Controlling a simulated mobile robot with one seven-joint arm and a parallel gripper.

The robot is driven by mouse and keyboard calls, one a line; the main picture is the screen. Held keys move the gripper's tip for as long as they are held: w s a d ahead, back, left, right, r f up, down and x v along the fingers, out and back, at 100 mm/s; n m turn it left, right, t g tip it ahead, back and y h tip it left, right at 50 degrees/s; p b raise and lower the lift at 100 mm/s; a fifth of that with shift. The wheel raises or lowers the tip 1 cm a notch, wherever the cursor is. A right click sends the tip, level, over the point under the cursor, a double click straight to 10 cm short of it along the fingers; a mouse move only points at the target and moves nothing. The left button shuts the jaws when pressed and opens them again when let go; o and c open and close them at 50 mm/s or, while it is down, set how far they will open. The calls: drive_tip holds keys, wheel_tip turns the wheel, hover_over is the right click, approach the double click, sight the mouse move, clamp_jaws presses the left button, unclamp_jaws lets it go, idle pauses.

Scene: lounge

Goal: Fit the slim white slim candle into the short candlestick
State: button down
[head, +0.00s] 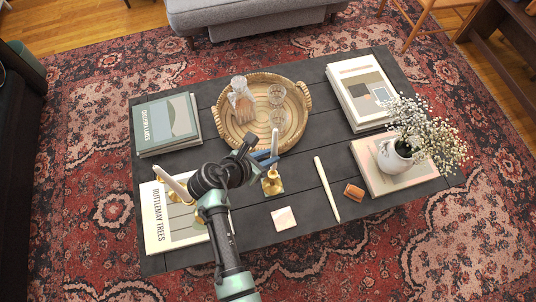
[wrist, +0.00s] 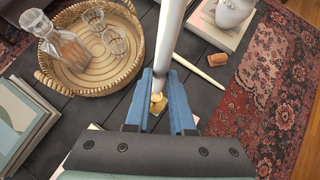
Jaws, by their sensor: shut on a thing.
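My gripper (head: 266,158) is shut on a slim white candle (head: 275,141), which stands roughly upright between its blue fingers. The candle also shows in the wrist view (wrist: 171,40), rising from between the fingers (wrist: 160,102). A short brass candlestick (head: 272,183) stands on the table directly below the gripper. Part of its gold also shows between the fingers in the wrist view (wrist: 157,105). The candle's lower end is close to the candlestick's top; the fingers hide whether it is inside. Another white candle (head: 174,186) is at the left, with brass beside it partly hidden by my arm.
Another pale slim candle (head: 326,188) lies on the dark table (head: 300,232). A brown block (head: 354,192) and a pale square (head: 284,218) lie nearby. A wicker tray (head: 303,122) with decanter (head: 241,100) and glasses is behind. Books and a flower vase (head: 394,156) stand around.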

wheel_tip(320, 180, down, 4)
drive_tip(key=b, duration=0.4)
drive_tip(key=shift+r, duration=0.15)
idle(0.4)
drive_tip(key=shift+a+f, duration=0.1)
drive_tip(key=shift+f, duration=0.1)
drive_tip(key=shift+p, duration=0.5)
drive_tip(key=shift+f+b, duration=0.65)
drive_tip(key=shift+f, duration=0.8)
idle(0.4)
drive_tip(key=c, duration=0.7)
unclamp_jaws()
drive_tip(key=shift+s, duration=0.1)
